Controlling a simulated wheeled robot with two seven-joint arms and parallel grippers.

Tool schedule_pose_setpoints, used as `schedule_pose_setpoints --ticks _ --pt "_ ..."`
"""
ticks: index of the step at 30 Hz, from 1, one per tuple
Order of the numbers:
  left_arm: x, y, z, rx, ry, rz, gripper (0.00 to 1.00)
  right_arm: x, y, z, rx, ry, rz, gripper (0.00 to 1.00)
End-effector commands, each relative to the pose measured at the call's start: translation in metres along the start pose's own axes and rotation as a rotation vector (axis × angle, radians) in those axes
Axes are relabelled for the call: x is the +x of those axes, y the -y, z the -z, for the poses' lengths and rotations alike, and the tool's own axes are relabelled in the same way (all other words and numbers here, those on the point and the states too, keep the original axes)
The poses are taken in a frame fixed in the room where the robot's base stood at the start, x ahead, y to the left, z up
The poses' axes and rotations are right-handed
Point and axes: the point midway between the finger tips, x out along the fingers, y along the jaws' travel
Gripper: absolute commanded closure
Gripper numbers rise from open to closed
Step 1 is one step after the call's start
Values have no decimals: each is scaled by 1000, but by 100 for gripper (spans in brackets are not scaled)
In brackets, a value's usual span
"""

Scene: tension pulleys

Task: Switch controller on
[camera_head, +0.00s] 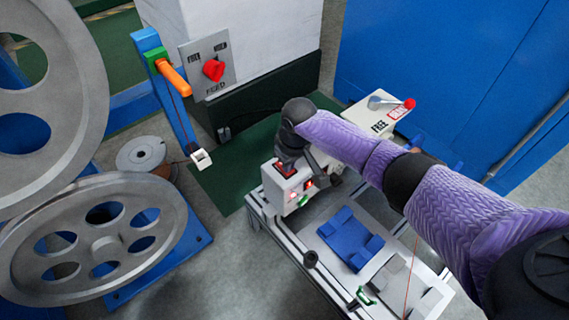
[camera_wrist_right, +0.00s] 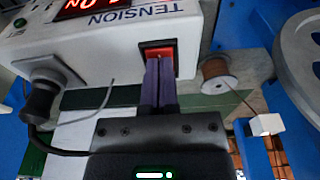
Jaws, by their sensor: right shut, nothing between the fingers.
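The controller (camera_head: 273,187) is a white box on a metal-framed stand, marked TENSION in the right wrist view (camera_wrist_right: 195,20). A red lit display (camera_wrist_right: 92,6) shows at the top of that view, partly cut off. A red switch (camera_wrist_right: 150,46) in a dark frame sits on the box below the lettering. My right gripper (camera_wrist_right: 160,62) is shut and empty, with its fingertips at the switch, covering part of it. They seem to touch it. In the head view my right gripper (camera_head: 287,163) is above the box, partly hidden by the wrist. My left gripper is not in view.
A knob and cable (camera_wrist_right: 42,100) are beside the switch. A copper wire spool (camera_wrist_right: 215,75) lies on the other side. Large grey pulleys (camera_head: 100,240) fill the left. A panel with a red selector (camera_head: 213,70) and a blue bracket (camera_head: 348,238) are nearby.

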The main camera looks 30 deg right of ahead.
Motion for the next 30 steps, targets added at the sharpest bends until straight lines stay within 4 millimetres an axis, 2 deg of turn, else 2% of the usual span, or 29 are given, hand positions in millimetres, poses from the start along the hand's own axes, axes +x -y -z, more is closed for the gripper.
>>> schedule_pose_setpoints --ticks 4,20,30 --pt "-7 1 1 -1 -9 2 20 -10 0 2 0 -4 0 100" --pt "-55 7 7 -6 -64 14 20 -70 0 11 -1 -5 0 100" --pt "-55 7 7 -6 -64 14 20 -69 0 10 -1 0 0 100"
